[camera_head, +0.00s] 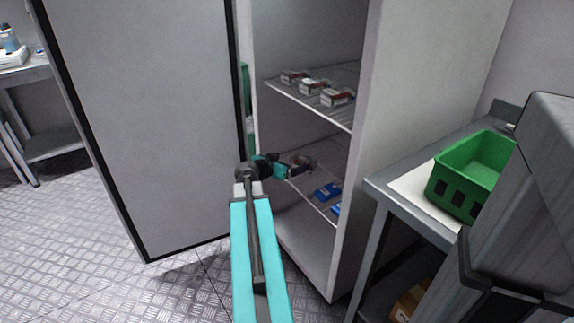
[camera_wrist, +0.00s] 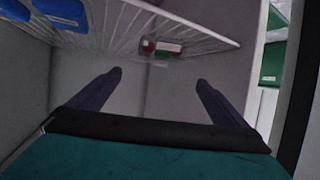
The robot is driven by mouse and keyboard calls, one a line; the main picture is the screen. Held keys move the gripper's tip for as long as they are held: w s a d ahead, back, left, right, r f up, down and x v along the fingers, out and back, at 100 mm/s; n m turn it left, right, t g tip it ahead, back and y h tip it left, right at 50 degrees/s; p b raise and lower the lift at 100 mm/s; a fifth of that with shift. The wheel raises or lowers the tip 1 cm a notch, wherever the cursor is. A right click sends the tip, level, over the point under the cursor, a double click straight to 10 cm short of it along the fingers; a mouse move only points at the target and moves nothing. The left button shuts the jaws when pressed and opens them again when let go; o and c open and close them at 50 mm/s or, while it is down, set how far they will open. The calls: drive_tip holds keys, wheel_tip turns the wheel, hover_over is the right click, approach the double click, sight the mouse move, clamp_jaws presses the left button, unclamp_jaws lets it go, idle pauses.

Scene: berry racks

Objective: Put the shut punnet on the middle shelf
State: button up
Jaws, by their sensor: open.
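My gripper (camera_head: 304,164) reaches into the open cabinet at the height of the lower visible wire shelf (camera_head: 310,195). In the wrist view its two dark fingers (camera_wrist: 160,77) are spread apart with nothing between them. A small punnet (camera_wrist: 160,48) with red, white and green on it rests at the wire shelf, beyond the fingertips and apart from them. In the head view something dark reddish shows at my fingers, too small to make out. Whether the punnet is shut is too small to tell.
Three red-and-white punnets (camera_head: 312,87) stand on the upper wire shelf (camera_head: 283,91). Blue packs (camera_head: 327,191) lie on the lower one, also in the wrist view (camera_wrist: 65,12). The cabinet door (camera_head: 150,110) stands open at left. A green crate (camera_head: 452,192) sits on the right table.

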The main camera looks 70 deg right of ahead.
idle(0.4)
drive_tip(key=w+a+f+n+t+y, duration=0.1)
drive_tip(key=w+a+f+n+y, duration=0.15)
drive_tip(key=w+a+f, duration=0.5)
drive_tip(key=w+a+f+n+t+y, duration=0.1)
drive_tip(key=w+a+f+n, duration=0.25)
drive_tip(key=a+f, duration=0.6)
drive_tip(key=w+a+f+n+y, duration=0.2)
drive_tip(key=a+f, duration=0.5)
drive_tip(key=a, duration=0.2)
drive_tip(key=w+a+f+n+y, duration=0.2)
drive_tip(key=a+f, duration=0.5)
drive_tip(key=a, duration=0.2)
drive_tip(key=s+a+f+n+g+y, duration=0.1)
drive_tip(key=s+a+f+n+y, duration=0.3)
drive_tip(key=a, duration=0.6)
drive_tip(key=s+a+f+n+g+h, duration=0.1)
drive_tip(key=a+f, duration=0.4)
drive_tip(key=a, duration=0.4)
drive_tip(key=s+a+f+n+g+y, duration=0.1)
drive_tip(key=s+a+f+n, duration=0.1)
drive_tip(key=s+a, duration=0.4)
drive_tip(key=s+a+f+n+g+y, duration=0.1)
drive_tip(key=s+a+f+n, duration=0.2)
drive_tip(key=a, duration=0.7)
drive_tip(key=s, duration=0.2)
drive_tip(key=shift+s+a+f+y, duration=0.15)
drive_tip(key=shift+s+f+y, duration=0.1)
drive_tip(key=shift+s+y, duration=0.1)
